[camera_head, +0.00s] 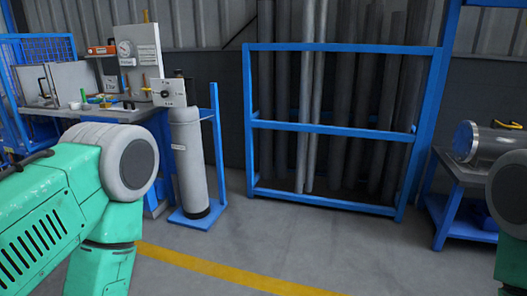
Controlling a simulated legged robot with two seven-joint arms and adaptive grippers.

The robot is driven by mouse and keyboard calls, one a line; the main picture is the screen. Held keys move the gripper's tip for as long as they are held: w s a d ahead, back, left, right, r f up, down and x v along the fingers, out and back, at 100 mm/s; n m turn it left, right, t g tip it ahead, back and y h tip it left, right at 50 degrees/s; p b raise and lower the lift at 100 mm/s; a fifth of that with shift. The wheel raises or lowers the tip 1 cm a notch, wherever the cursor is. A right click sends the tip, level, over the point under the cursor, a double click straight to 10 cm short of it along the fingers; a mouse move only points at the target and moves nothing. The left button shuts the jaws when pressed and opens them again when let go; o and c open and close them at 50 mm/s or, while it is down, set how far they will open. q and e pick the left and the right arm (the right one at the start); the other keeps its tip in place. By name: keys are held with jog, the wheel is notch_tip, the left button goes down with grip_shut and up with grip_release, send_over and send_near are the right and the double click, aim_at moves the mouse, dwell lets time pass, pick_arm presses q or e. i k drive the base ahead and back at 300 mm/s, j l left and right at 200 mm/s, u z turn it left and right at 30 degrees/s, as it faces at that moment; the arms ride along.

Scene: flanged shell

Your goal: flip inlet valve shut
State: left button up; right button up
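My green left arm fills the lower left and part of my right arm shows at the right edge. Neither gripper is visible.
A grey gas cylinder (188,160) stands on a blue stand (217,130) by the cluttered workbench (85,112). A blue rack (330,125) holds several upright pipes. The floor (300,235) in the middle is clear, with a yellow line (225,271) across it.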

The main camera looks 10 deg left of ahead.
aim_at(122, 77)
jog(key=i+j+u, duration=0.25)
jog(key=i+u, duration=0.2)
jog(key=i, duration=0.2)
jog(key=i+u, duration=0.5)
jog(key=i, duration=0.15)
jog(key=i+l+u, duration=0.2)
jog(key=i+u, duration=0.25)
jog(key=i, duration=0.2)
jog(key=i+j, duration=0.1)
jog(key=i, duration=0.3)
jog(key=i+j+z, duration=0.1)
jog(key=i, duration=0.3)
jog(key=i+j, duration=0.15)
jog(key=i, duration=0.25)
jog(key=z, duration=0.05)
